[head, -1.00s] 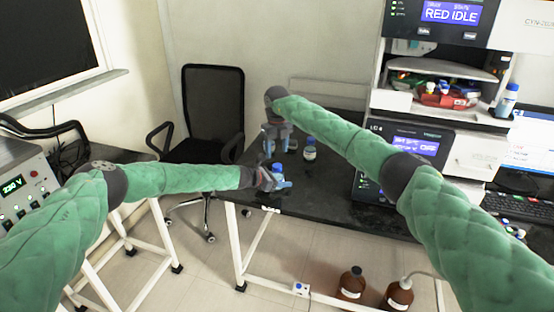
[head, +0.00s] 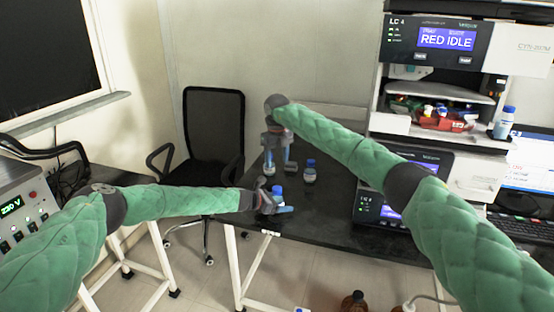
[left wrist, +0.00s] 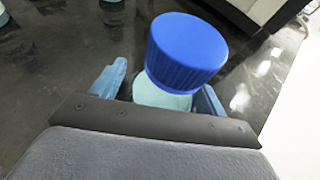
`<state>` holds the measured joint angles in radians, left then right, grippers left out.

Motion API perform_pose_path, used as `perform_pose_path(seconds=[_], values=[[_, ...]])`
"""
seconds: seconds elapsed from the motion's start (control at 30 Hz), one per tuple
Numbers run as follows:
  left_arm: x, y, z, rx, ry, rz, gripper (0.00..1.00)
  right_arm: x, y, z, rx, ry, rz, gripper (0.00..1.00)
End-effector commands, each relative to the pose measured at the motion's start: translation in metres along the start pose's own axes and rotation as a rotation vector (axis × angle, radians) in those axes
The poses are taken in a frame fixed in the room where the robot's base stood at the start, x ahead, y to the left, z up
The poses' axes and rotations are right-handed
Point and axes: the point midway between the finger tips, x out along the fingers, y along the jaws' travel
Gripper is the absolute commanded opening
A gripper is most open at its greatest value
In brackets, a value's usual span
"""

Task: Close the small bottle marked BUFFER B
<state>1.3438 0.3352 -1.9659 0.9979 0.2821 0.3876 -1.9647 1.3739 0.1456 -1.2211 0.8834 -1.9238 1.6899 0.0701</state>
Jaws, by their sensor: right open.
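A small bottle with a blue cap (head: 278,190) stands near the table's front left corner, between the fingers of my left gripper (head: 280,208). In the left wrist view its ribbed blue cap (left wrist: 187,50) sits over the pale bottle body (left wrist: 160,96), leaning to the right in the picture. One finger of the left gripper (left wrist: 158,92) lies on each side; whether they touch the bottle is unclear. My right gripper (head: 278,158) is open, fingers pointing down, farther back. Another blue-capped bottle (head: 309,174) stands to its right. No label is readable.
A small pale vessel (head: 269,170) shows below the right gripper, partly hidden. The instrument stack (head: 425,165) stands at the right, with a blue-capped bottle (head: 504,122) on its shelf. A black chair (head: 214,135) is behind the table. The dark tabletop (head: 330,215) is clear in front.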

Motion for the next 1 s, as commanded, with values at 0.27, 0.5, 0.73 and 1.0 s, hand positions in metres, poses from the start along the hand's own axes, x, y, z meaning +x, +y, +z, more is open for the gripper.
perform_pose_path(seconds=[0.27,0.5,0.73,1.0], values=[[-0.004,0.001,-0.001,-0.001,0.0,0.001,0.74,0.001,0.0,0.0,0.0,0.0,0.0,0.58],[-0.029,0.001,-0.002,0.0,-0.001,0.001,0.74,0.007,0.0,0.0,0.0,0.0,0.0,0.58],[-0.058,0.001,-0.002,-0.001,-0.001,0.001,0.74,0.013,0.0,0.0,0.0,0.0,0.0,0.58],[-0.076,0.001,-0.002,-0.001,0.001,0.0,0.74,0.015,0.0,0.0,0.0,0.0,0.0,0.58]])
